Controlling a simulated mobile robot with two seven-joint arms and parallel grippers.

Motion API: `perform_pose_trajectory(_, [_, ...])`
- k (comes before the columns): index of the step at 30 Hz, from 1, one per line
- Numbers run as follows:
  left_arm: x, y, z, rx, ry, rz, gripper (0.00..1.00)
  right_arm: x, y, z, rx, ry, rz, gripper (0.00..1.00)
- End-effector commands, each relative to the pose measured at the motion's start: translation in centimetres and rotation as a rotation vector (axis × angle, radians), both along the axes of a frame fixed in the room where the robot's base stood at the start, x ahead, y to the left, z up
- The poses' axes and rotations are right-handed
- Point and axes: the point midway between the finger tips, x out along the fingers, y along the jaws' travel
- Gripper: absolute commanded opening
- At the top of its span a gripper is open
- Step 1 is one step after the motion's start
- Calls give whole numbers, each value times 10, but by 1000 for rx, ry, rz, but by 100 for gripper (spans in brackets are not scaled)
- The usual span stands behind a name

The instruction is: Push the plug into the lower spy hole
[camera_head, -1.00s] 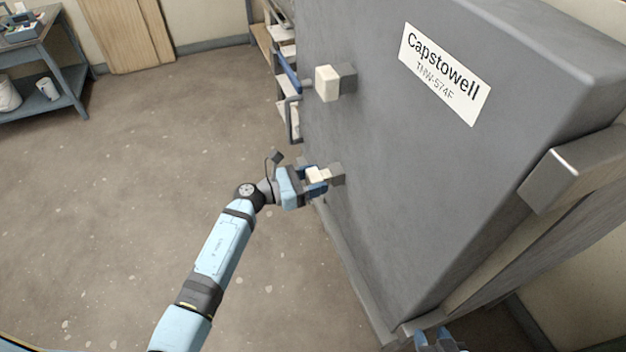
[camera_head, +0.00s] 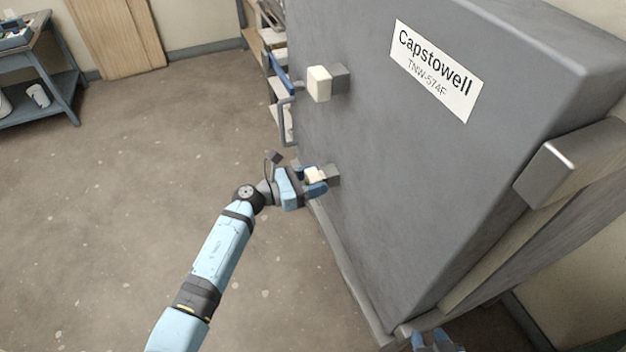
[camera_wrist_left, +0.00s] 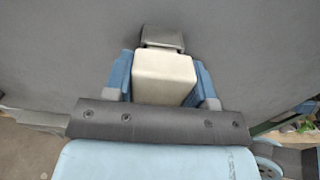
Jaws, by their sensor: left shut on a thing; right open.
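The cream plug (camera_head: 314,175) is at the lower spy hole's grey block (camera_head: 334,174) on the kiln's face (camera_head: 400,170). My left gripper (camera_head: 316,180) is shut on the plug. In the left wrist view the plug (camera_wrist_left: 163,78) sits between the blue fingers of my left gripper (camera_wrist_left: 164,82), in front of the grey block (camera_wrist_left: 162,38). The hole itself is hidden, so I cannot tell how deep the plug sits. A second cream plug (camera_head: 319,83) is in the upper spy hole's block (camera_head: 341,77). My right gripper (camera_head: 434,340) is at the bottom edge, open, mostly cut off.
A metal handle (camera_head: 284,120) juts from the kiln's left edge beside a shelf. A grey block (camera_head: 565,165) sticks out at the kiln's right side. A blue-grey workbench (camera_head: 50,85) stands far left. The floor (camera_head: 140,190) left of my arm is clear.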

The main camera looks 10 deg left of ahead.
Motion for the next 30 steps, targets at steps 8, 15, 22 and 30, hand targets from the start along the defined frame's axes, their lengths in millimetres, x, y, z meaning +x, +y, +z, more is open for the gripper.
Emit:
perform_pose_trajectory(8, [5, -6, 0, 0, -2, 0, 25, 0, 0, -6, 0, 0, 0, 43])
perform_pose_trajectory(15, [5, -7, 1, 0, -1, 0, 25, 0, 0, -6, 0, 0, 0, 43])
perform_pose_trajectory(22, [5, -7, 0, -1, -1, 0, 81, 0, 0, -6, 0, -1, 0, 43])
perform_pose_trajectory(30, [5, -7, 0, 0, 0, 0, 93, 0, 0, -5, 0, -1, 0, 43])
